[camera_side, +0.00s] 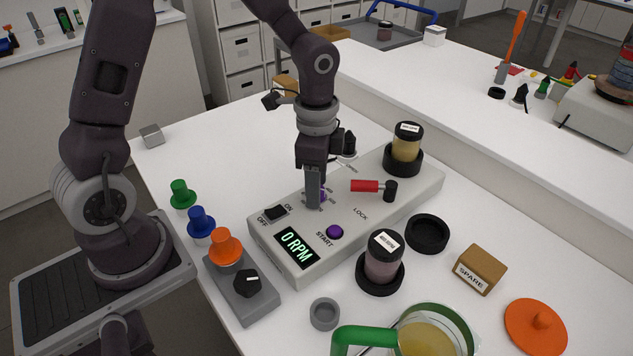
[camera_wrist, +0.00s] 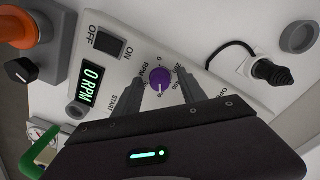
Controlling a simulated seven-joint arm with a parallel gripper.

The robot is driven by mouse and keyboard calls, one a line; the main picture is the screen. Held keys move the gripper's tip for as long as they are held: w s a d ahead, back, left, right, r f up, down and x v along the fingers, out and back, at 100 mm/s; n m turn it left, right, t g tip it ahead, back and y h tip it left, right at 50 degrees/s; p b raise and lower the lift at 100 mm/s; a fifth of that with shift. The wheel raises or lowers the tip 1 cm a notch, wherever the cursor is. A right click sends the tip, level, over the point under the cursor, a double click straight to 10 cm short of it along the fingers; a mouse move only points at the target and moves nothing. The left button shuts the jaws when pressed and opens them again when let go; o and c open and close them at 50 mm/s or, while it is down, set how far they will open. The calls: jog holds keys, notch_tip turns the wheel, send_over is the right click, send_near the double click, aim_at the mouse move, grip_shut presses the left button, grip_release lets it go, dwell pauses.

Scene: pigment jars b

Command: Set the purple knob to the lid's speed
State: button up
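The purple knob (camera_wrist: 160,82) is on the grey machine's panel, its white mark pointing down in the wrist view. A "0" and "200" show near it; other dial figures are partly hidden. My gripper (camera_side: 315,203) points down at the knob. In the wrist view its fingers are open, one on each side of the knob, with visible gaps. The knob (camera_side: 322,193) is mostly hidden in the side view. A jar (camera_side: 405,147) with a black, labelled lid sits in the machine's holder; its label is too small to read. The display (camera_side: 296,247) reads 0 RPM.
A red-handled lever (camera_side: 366,186) by LOCK and a purple START button (camera_side: 335,232) are close to my gripper. An ON/OFF switch (camera_side: 275,213) is left. A second labelled jar (camera_side: 382,264), an empty black ring (camera_side: 427,234) and a glass jug (camera_side: 440,325) stand in front.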

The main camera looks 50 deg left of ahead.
jog(key=shift+r, duration=0.1)
notch_tip(320, 180, up, 7)
jog(key=shift+f, duration=0.15)
jog(key=shift+s+r, duration=0.1)
jog(key=shift+r, duration=0.2)
jog(key=s+r+n+t, duration=0.2)
jog(key=s+r+n, duration=0.3)
jog(key=s, duration=0.3)
jog(key=s+r+n+t, duration=0.3)
jog(key=s+r+n, duration=0.1)
jog(key=s, duration=0.5)
jog(key=shift+s+a+r+n+t, duration=0.2)
jog(key=shift+s+r+n+t, duration=0.1)
jog(key=shift+r+n, duration=0.1)
